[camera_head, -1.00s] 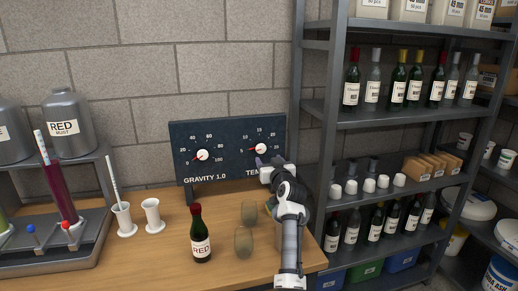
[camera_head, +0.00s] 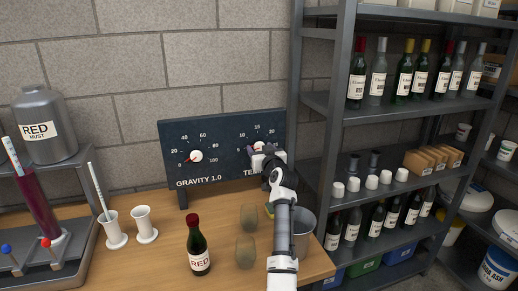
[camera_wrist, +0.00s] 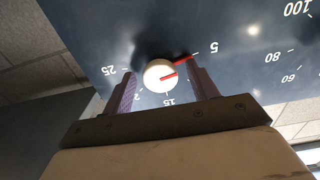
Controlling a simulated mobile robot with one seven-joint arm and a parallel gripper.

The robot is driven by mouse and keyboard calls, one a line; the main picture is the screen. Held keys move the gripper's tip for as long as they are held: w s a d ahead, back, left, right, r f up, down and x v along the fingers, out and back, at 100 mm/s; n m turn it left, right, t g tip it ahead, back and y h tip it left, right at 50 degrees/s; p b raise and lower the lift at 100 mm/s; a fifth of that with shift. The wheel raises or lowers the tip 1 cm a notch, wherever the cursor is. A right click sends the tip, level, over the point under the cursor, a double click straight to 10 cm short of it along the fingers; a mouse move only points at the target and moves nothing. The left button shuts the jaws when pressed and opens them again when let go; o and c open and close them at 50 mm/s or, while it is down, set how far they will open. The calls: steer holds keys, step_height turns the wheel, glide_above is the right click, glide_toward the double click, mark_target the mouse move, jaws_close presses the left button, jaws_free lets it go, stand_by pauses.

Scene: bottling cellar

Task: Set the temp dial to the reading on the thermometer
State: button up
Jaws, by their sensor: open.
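The temp dial (camera_wrist: 158,78) is a round white knob with a red pointer. In the wrist view the pointer lies near the 5 mark. In the head view my gripper and arm hide most of this dial. My gripper (camera_wrist: 163,74) is open, with one purple-grey finger on each side of the knob; I cannot tell whether they touch it. In the head view my gripper (camera_head: 262,149) is in front of the panel's right half. A white stick (camera_head: 98,190) leans in a white cup and may be the thermometer; its reading is not legible.
The dark panel (camera_head: 215,170) also carries a gravity dial (camera_head: 196,156), left of my gripper. A red-capped bottle (camera_head: 198,247), two glasses (camera_head: 246,250) and white cups (camera_head: 144,225) stand on the wooden table (camera_head: 160,268). A metal shelf (camera_head: 335,115) rises close to my arm's right.

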steer(key=c, duration=1)
steer(key=shift+m, duration=0.4)
steer(key=m, duration=0.4)
steer(key=shift+r, duration=0.1)
steer(key=m, duration=0.5)
steer(key=shift+r+p, duration=0.1)
steer(key=shift+p, duration=0.3)
steer(key=m+p, duration=0.2)
steer(key=m, duration=0.3)
steer(key=shift+r+m, duration=0.1)
steer(key=shift+m, duration=0.3)
steer(key=shift+m+p, duration=1.2)
steer(key=shift+m, duration=0.9)
